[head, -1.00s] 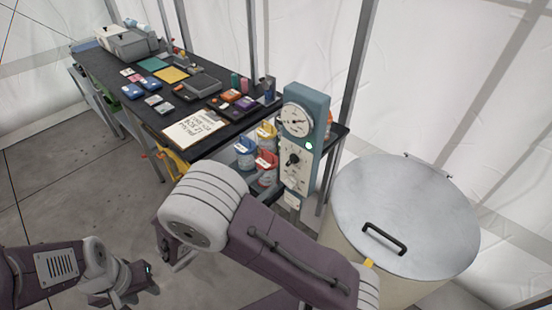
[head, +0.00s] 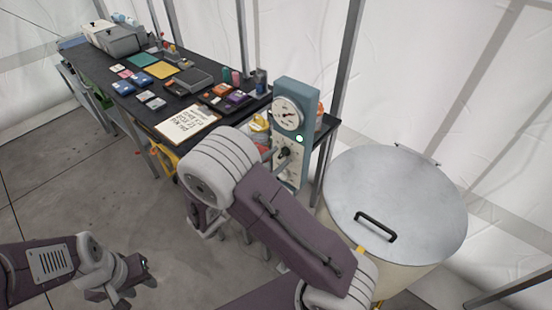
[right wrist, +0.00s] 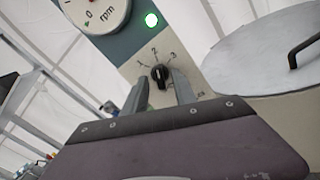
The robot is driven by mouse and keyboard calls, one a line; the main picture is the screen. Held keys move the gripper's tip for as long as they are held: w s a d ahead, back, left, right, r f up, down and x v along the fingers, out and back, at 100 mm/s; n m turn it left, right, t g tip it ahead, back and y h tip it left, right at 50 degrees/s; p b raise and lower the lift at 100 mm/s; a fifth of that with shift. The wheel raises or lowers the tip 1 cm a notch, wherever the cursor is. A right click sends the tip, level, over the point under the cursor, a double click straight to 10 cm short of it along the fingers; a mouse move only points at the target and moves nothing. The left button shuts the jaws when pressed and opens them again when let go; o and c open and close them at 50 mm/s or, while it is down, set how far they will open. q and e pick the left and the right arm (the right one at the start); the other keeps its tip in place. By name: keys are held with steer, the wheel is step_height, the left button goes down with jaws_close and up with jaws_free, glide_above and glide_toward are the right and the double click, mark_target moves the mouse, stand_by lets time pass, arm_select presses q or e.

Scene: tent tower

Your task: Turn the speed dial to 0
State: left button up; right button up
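The speed dial is a black knob (head: 284,153) on the pale lower plate of a teal control post (head: 297,94). In the right wrist view the knob (right wrist: 160,75) sits below the printed marks 1, 2 and 3, and its pointer appears to face up near 2. My right gripper (right wrist: 159,88) is open, with its fingers on either side of the knob's lower part and gaps visible between. A round rpm gauge (head: 287,114) and a lit green lamp (head: 299,139) are above the knob. My left gripper (head: 138,283) hangs low at the left, away from the post; its opening is unclear.
A large drum with a grey lid (head: 420,190) and black handle stands right of the post. A dark table (head: 148,103) with a clipboard (head: 187,124) and several small boxes lies to the left. The floor at left is clear.

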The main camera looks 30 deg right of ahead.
steer(key=shift+s, duration=0.1)
jaws_close()
